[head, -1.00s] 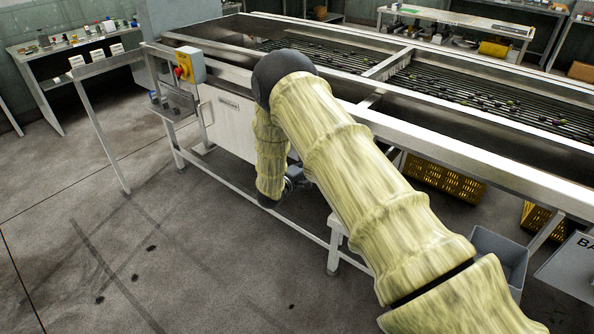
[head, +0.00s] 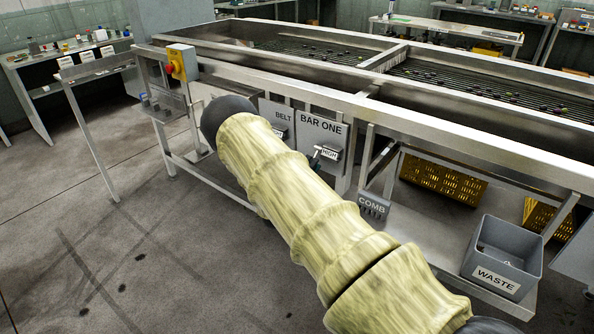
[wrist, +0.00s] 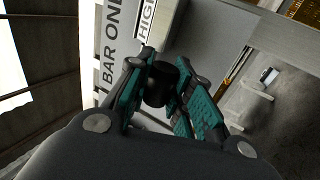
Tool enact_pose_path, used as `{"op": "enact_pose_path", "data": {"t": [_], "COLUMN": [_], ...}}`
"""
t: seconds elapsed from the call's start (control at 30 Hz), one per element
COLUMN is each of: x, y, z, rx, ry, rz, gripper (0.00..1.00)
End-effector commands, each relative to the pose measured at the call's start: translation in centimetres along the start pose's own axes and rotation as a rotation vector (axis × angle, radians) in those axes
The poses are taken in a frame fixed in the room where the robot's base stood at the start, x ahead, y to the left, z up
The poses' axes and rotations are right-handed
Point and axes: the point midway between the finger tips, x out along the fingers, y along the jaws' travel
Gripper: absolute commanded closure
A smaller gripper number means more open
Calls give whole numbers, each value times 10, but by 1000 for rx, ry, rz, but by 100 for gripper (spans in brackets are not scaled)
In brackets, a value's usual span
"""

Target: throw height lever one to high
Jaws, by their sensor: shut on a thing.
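The grey BAR ONE panel (head: 321,127) is on the front of the machine, with a HIGH label (head: 329,153) low on it. In the wrist view the panel (wrist: 112,50) and the HIGH label (wrist: 147,20) lie just beyond my fingers. My gripper (wrist: 166,90) has its teal-padded fingers shut around a black round lever knob (wrist: 159,80), close to the HIGH label. In the head view my sleeved arm hides most of the gripper and the knob. The lever's exact angle is hard to tell.
A BELT panel (head: 281,116) adjoins on the left, partly behind my arm. A COMB plate (head: 372,204) and a WASTE bin (head: 502,257) are to the right. The yellow-red switch box (head: 181,62) is at the left. Floor at the left is clear.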

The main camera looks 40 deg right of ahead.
Motion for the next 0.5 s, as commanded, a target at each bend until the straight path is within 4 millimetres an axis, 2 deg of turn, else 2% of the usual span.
{"op": "enact_pose_path", "data": {"t": [0.1, 0.47, 0.5], "x": [2, 3, 3], "y": [-5, -5, -5], "z": [7, 9, 9], "rx": [-8, -9, -8], "ry": [-8, -10, -10], "rz": [5, 7, 7], "gripper": [100, 100, 75]}}
